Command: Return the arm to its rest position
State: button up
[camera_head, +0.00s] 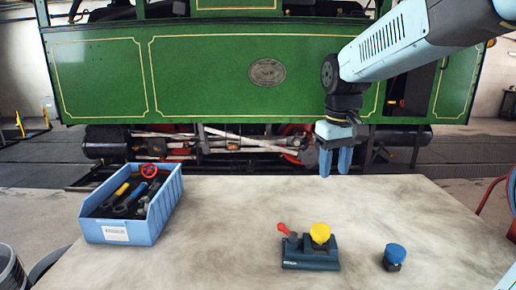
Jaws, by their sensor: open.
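My arm comes in from the top right, with a light blue link and dark joints. My gripper (335,162) hangs fingers down above the far edge of the table (225,210), right of the middle.
A blue bin (150,218) with several tools stands at the table's left. A dark block (311,254) with a yellow knob (320,233) and a red lever (283,228) is front centre. A blue-capped piece (395,255) stands right of it. A green steam tram (200,75) is behind.

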jog(key=s+d+m+t, duration=0.1)
jog(key=s+d+t, duration=0.1)
jog(key=s, duration=0.5)
jog(key=s+d+m+t, duration=0.2)
jog(key=s+d, duration=0.1)
jog(key=s, duration=0.4)
jog(key=shift+d+f+t, duration=0.3)
jog(key=shift+f, duration=0.05)
